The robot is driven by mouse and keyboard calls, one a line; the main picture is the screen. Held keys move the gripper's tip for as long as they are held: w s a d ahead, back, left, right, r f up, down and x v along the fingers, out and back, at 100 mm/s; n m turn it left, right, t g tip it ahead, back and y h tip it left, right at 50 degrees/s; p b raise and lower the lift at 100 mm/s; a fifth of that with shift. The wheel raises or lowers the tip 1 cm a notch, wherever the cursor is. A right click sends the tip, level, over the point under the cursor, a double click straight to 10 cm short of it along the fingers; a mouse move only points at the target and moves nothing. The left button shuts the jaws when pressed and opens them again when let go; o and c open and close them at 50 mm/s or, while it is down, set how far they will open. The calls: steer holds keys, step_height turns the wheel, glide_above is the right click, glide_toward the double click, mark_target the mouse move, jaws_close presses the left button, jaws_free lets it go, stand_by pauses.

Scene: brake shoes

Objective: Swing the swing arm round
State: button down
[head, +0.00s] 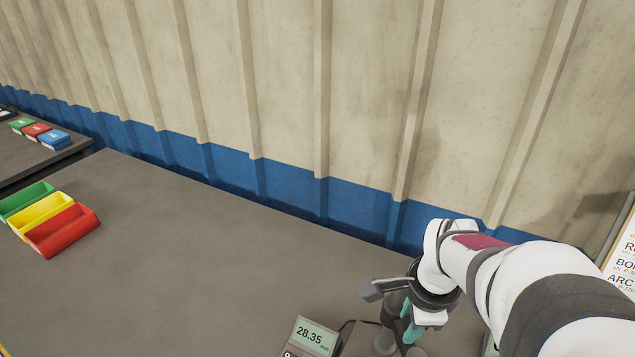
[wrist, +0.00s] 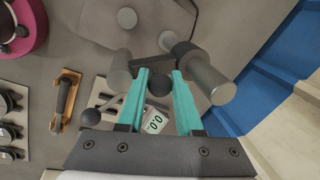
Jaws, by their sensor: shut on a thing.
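My gripper (wrist: 160,74) points down at the fixture, its two teal fingers on either side of a dark ball knob (wrist: 159,86). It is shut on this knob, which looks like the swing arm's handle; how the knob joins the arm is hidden. Just beyond the fingertips are a dark grey arm piece (wrist: 184,48) and two grey cylinders, one at left (wrist: 119,66) and one at right (wrist: 210,78). In the head view my gripper (head: 404,322) is low at right of centre, and my wrist hides most of the fixture.
A gauge display (head: 312,337) reading 28.35 stands left of the gripper. Green, yellow and red bins (head: 62,230) sit far left. The wrist view shows a magenta round part (wrist: 30,30) and an orange-brown block with a dark handle (wrist: 65,98). The middle of the table is clear.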

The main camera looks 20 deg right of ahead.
steer(key=a+m, duration=0.1)
steer(key=m, duration=0.2)
steer(key=shift+w+a+m+h, duration=0.3)
steer(key=shift+a, duration=0.05)
steer(key=shift+w+a+m+g, duration=0.25)
steer(key=shift+a+m, duration=0.1)
steer(key=shift+m, duration=0.55)
steer(key=shift+w+a+m+g, duration=0.2)
steer(key=shift+a+m, duration=0.1)
steer(key=shift+m, duration=0.6)
steer(key=c, duration=0.9)
jaws_free()
steer(key=shift+w, duration=0.1)
steer(key=shift+o, duration=0.2)
steer(key=shift+r, duration=0.1)
step_height(320, 180, up, 15)
steer(key=s+a, duration=0.1)
steer(key=a, duration=0.1)
steer(key=shift+s+a+r, duration=0.15)
steer(key=shift+s+a, duration=0.15)
steer(key=shift+s, duration=0.05)
